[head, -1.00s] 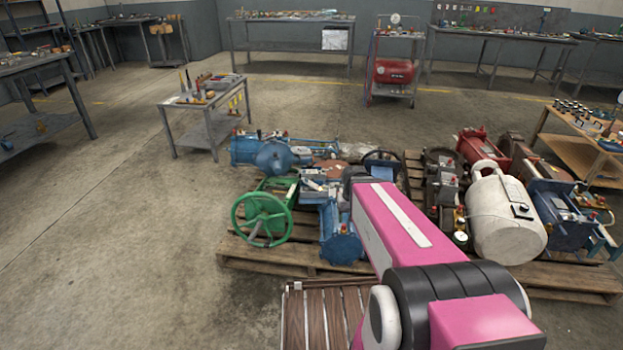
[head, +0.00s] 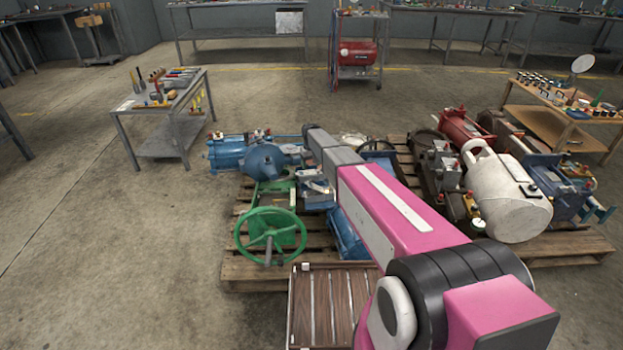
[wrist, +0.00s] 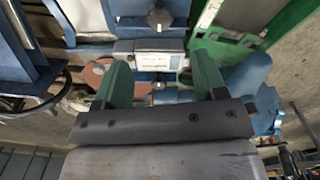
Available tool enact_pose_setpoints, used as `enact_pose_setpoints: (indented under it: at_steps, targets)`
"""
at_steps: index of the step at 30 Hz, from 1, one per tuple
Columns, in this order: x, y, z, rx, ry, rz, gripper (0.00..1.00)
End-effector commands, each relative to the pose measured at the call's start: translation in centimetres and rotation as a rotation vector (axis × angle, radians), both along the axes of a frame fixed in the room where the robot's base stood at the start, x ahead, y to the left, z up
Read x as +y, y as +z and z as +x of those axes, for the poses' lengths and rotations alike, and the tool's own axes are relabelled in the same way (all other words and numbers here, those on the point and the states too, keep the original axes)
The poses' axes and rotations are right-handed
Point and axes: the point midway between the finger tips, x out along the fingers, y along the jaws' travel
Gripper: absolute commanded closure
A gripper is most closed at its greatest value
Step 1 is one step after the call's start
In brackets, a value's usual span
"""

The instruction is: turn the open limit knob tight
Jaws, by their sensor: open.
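My gripper (wrist: 160,75) is open in the wrist view, its two green fingers apart. A grey box with a white label (wrist: 153,61) lies across the gap between the fingertips; I cannot tell whether they touch it. A small round knob (wrist: 159,84) shows below the box between the fingers. A dark round knob (wrist: 159,18) sits beyond the box on a blue body. The label is too small to read, so I cannot tell which knob is the open limit knob. In the head view my arm covers the gripper and knobs.
A green handwheel (head: 270,236) stands at the left of the loaded pallet (head: 250,272). A blue cylinder (head: 228,153) lies behind it. A white tank (head: 507,195) lies on the right pallet. A tool table (head: 165,108) stands back left. The floor at left is clear.

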Motion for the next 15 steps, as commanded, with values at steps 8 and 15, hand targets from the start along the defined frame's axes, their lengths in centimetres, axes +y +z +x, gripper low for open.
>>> enact_pose_setpoints:
  at_steps: [8,15]
  targets:
    - [0.0,-3.3,0.1,0.002,0.001,-0.001,0.35]
    - [0.0,-7.6,0.1,0.001,0.000,0.000,0.35]
